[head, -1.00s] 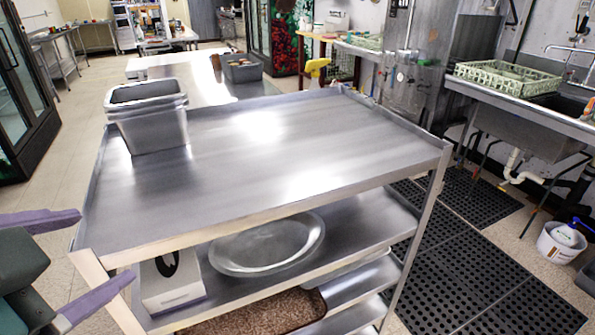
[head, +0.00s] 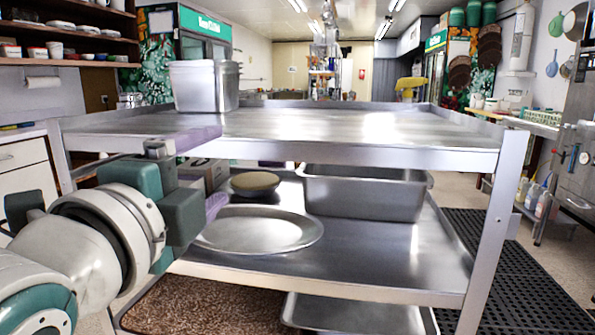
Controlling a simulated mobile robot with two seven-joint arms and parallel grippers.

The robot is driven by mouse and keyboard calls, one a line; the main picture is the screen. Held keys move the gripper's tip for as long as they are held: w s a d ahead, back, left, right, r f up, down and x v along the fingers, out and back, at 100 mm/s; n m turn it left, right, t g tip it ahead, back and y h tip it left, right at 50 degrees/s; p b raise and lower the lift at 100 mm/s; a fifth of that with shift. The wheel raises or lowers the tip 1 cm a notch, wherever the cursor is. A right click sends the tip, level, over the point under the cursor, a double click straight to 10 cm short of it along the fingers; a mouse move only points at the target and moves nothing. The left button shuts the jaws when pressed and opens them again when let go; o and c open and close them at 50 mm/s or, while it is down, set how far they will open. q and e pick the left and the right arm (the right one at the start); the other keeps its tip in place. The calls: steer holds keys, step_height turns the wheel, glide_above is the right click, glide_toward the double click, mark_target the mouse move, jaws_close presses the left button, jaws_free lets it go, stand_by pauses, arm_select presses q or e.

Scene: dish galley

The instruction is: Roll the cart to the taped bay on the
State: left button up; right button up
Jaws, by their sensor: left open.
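The steel cart (head: 330,152) stands right in front of me, its top shelf near eye level. A grey metal bin (head: 205,87) stands at the top shelf's far left. On the middle shelf are an oval metal platter (head: 262,232), a bowl (head: 254,183), a deep metal pan (head: 365,195) and a box (head: 203,172), partly hidden by my gripper. My left gripper (head: 222,162) is open at the cart's near rail, left of centre. One purple finger is above the rail and the other below; contact is unclear. My right gripper and any taped bay are not in view.
Black rubber mats (head: 520,265) cover the floor to the right. A white cabinet (head: 25,175) and wall shelves (head: 70,40) stand at left.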

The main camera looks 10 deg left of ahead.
mark_target(242, 149)
arm_select(q)
steer(key=w+b, duration=0.2)
steer(key=w, duration=0.1)
steer(key=w+b, duration=0.1)
steer(key=w, duration=0.1)
steer(key=shift+w+a+f, duration=0.15)
steer(key=shift+f, duration=0.1)
steer(key=w, duration=0.1)
steer(key=w+b, duration=0.1)
steer(key=w, duration=0.1)
steer(key=w+b, duration=0.1)
steer(key=w, duration=0.1)
steer(key=shift+w+r, duration=0.15)
steer(key=shift+r, duration=0.1)
steer(key=shift+w, duration=0.35)
steer(key=shift+d, duration=0.2)
steer(key=shift+c, duration=0.3)
jaws_close()
